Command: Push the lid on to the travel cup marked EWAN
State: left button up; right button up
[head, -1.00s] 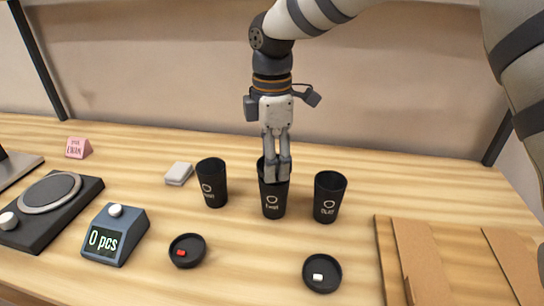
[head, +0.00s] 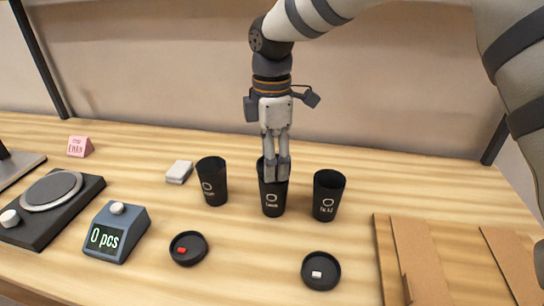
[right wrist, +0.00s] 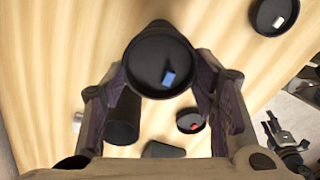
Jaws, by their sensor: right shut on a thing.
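The middle black travel cup (head: 273,203) stands upright on the table; its pale lettering is blurred, perhaps EWAN. My right gripper (head: 277,178) points straight down at its mouth. In the right wrist view the fingers (right wrist: 162,72) close on opposite sides of a round black lid with a blue tab (right wrist: 168,77). The lid is at the cup's mouth; I cannot tell whether it is seated. The fingers hide part of the rim in the head view. A dark jointed part (right wrist: 285,145) at the right wrist view's edge may be my left gripper; its jaws are unclear.
Black cups stand left (head: 212,184) and right (head: 328,196) of the middle one. A red-tab lid (head: 188,248) and a white-tab lid (head: 321,270) lie in front. A counter (head: 115,233), white block (head: 179,172), pink EWAN card (head: 80,146) and wooden boards (head: 424,262) flank them.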

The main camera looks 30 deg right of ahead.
jog(key=o, duration=1.1)
jog(key=o, duration=0.5)
jog(key=shift+c, duration=0.2)
jog(key=shift+r, duration=3.45)
